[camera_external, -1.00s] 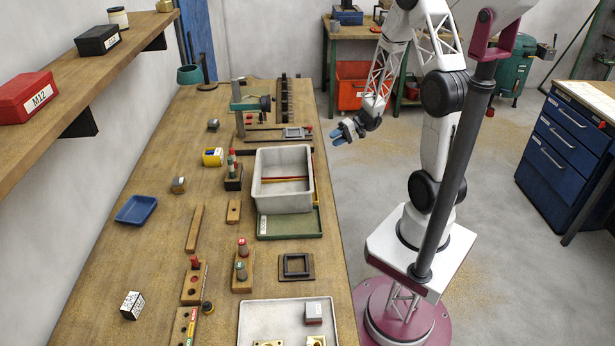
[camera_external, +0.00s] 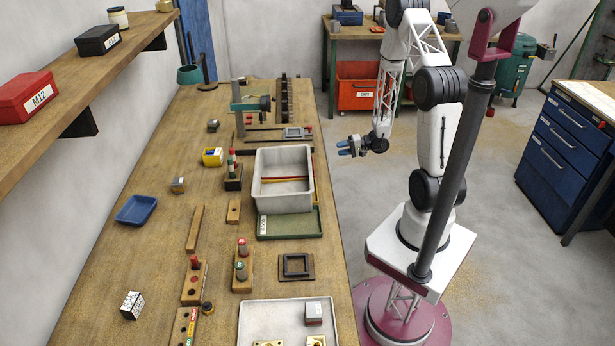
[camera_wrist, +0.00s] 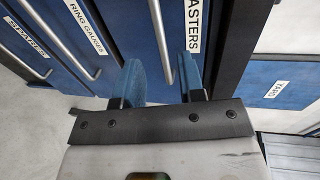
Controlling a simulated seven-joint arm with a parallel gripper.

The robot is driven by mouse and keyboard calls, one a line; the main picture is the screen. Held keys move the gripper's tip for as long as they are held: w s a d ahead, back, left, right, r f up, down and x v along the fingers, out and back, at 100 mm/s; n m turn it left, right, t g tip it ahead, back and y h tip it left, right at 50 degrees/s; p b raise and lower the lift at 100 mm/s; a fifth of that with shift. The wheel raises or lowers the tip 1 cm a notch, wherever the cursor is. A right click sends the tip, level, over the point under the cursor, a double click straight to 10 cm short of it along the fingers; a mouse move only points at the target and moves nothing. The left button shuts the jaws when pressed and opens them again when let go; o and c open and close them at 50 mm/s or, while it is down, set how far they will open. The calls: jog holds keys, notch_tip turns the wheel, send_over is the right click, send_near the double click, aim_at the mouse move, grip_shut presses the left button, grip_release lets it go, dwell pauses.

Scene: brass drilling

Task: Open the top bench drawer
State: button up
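My gripper (camera_external: 346,149) is to the right of the long workbench (camera_external: 160,262), below its top edge. In the wrist view my gripper (camera_wrist: 162,78) has its blue fingers apart, with nothing clamped. The wrist view shows closed blue drawer fronts, turned sideways. The drawer labelled "...ASTERS" (camera_wrist: 205,50), apparently the top one, is beside a dark edge. Its grey bar handle (camera_wrist: 157,35) runs down the picture, its end appearing between my fingers. I cannot tell how deep the handle sits between them. The bench drawers are hidden in the external view.
Lower drawer fronts are labelled "RING GAUGES" (camera_wrist: 88,22) and "SPARES" (camera_wrist: 27,38). A blue panel labelled "YARD" (camera_wrist: 275,90) is at the right of the wrist view. A separate blue drawer cabinet (camera_external: 565,150) stands at the far right. Open floor lies around my base.

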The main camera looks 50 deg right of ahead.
jog(key=shift+w+a, duration=0.1)
jog(key=shift+a, duration=0.05)
jog(key=shift+x, duration=3.75)
grip_shut()
